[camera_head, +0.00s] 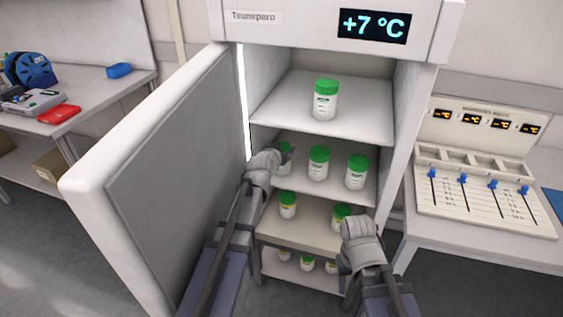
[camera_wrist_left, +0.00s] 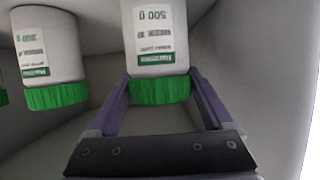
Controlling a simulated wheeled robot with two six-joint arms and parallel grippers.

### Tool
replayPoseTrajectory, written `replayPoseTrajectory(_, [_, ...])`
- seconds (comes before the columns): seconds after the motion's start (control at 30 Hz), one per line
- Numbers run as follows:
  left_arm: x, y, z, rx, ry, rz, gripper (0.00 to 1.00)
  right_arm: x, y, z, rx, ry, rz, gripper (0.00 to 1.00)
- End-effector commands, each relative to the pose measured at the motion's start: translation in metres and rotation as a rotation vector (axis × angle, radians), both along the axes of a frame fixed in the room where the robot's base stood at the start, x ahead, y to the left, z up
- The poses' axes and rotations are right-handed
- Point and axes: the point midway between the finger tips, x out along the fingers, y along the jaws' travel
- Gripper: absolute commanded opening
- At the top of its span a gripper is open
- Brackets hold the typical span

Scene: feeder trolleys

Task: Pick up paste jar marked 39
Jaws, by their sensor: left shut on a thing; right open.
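My left gripper (camera_head: 287,153) is shut on a white jar with a green lid (camera_head: 285,166) at the left of the second shelf. In the left wrist view this jar (camera_wrist_left: 160,45) appears upside down between the fingers, its label reading 500 g. The gripper hides part of it in the head view. A neighbouring jar (camera_head: 318,164) stands to its right, also in the left wrist view (camera_wrist_left: 47,50), and another (camera_head: 357,172) further right. I cannot read a 39 on any jar. My right gripper (camera_head: 350,222) is open, in front of a lower-shelf jar (camera_head: 342,212).
The fridge door (camera_head: 155,180) stands open at the left. One jar (camera_head: 325,100) is on the top shelf (camera_head: 365,112); more stand on lower shelves. A feeder bench (camera_head: 490,205) is at right, a workbench (camera_head: 100,108) at left.

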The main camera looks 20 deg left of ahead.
Motion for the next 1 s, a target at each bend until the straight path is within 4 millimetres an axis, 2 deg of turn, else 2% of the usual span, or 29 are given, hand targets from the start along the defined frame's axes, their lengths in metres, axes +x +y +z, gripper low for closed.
replayPoseTrajectory(0.07, [-0.0001,-0.0001,-0.0001,0.0,0.0,0.0,0.39,0.0,0.0,0.0,0.0,0.0,0.0,0.5])
replayPoseTrajectory(0.4, [-0.0002,-0.0001,0.0,0.0,0.0,0.0,0.01,0.0,0.0,0.0,0.0,0.0,0.0,0.5])
replayPoseTrajectory(1.0, [0.0001,-0.0003,0.0041,0.0,-0.001,0.0,0.0,0.0,0.0,0.0038,0.0,0.0,0.0,0.5])
